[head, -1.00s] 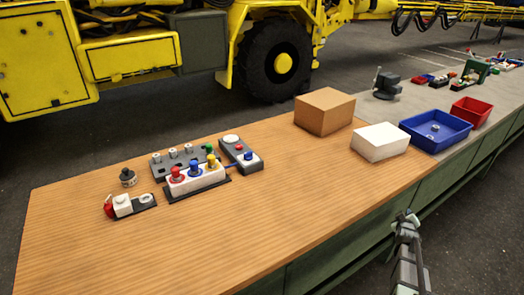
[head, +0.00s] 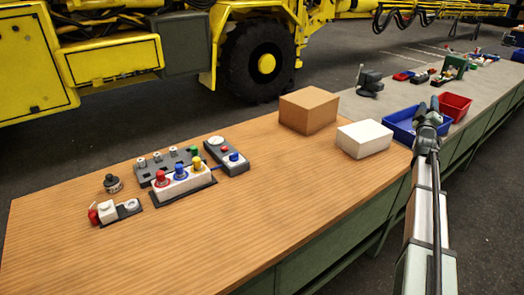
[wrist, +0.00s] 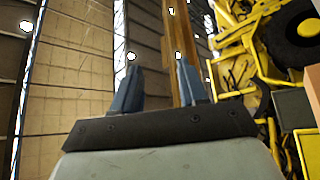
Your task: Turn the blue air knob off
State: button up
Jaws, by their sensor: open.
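A white block (head: 187,186) on the left part of the wooden table carries a red knob (head: 161,179), a blue knob (head: 180,171) and a yellow knob (head: 197,163). A second blue knob (head: 234,157) sits on the dark box (head: 238,167) to its right. I cannot tell from the view which blue one is the air knob. My gripper (head: 430,103) is raised at the right, in front of the blue tray and well away from the knobs. In the wrist view its two blue fingers (wrist: 160,82) stand apart with nothing between them.
A brown box (head: 308,110) and a white box (head: 365,138) stand between my gripper and the knobs. A blue tray (head: 399,126) and a red tray (head: 455,106) lie behind. The table's front left (head: 200,245) is clear.

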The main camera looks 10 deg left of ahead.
jog(key=w+a+f+m+g+y, duration=0.2)
jog(key=w+a, duration=0.2)
jog(key=a, duration=0.5)
jog(key=w+a+f+m+g+y, duration=0.1)
jog(key=w+a+m+g+y, duration=0.15)
jog(key=a, duration=0.75)
jog(key=w+a+f+m+g+y, duration=0.2)
jog(key=w+a, duration=0.3)
jog(key=a, duration=0.4)
jog(key=m+g, duration=1.1)
jog(key=g, duration=0.4)
send_over(234, 153)
notch_tip(234, 153, down, 3)
notch_tip(234, 153, down, 13)
jog(key=shift+s+f, duration=0.1)
grip_shut()
